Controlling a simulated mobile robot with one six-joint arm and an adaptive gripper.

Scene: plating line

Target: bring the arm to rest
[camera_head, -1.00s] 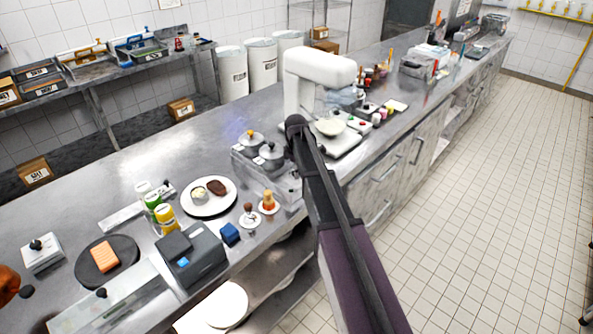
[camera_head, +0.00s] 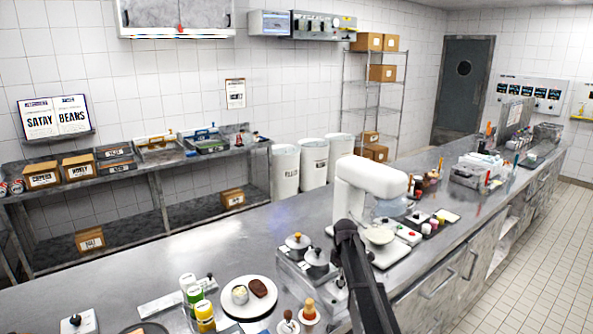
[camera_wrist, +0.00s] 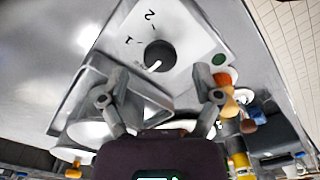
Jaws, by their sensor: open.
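My arm (camera_head: 362,275) shows in the head view as a dark link rising from the bottom edge, in front of the counter and the white stand mixer (camera_head: 369,180). My gripper is not made out in the head view. In the wrist view my gripper (camera_wrist: 160,92) is open, its two grey fingers well apart with nothing between them. Beyond the fingers is a white panel (camera_wrist: 185,45) with a black dial (camera_wrist: 160,55), the marks 1 and 2 and a green button. I cannot tell whether the fingers touch anything.
A shelf unit (camera_head: 150,180) stands along the wall. The tiled floor (camera_head: 520,240) at right is clear.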

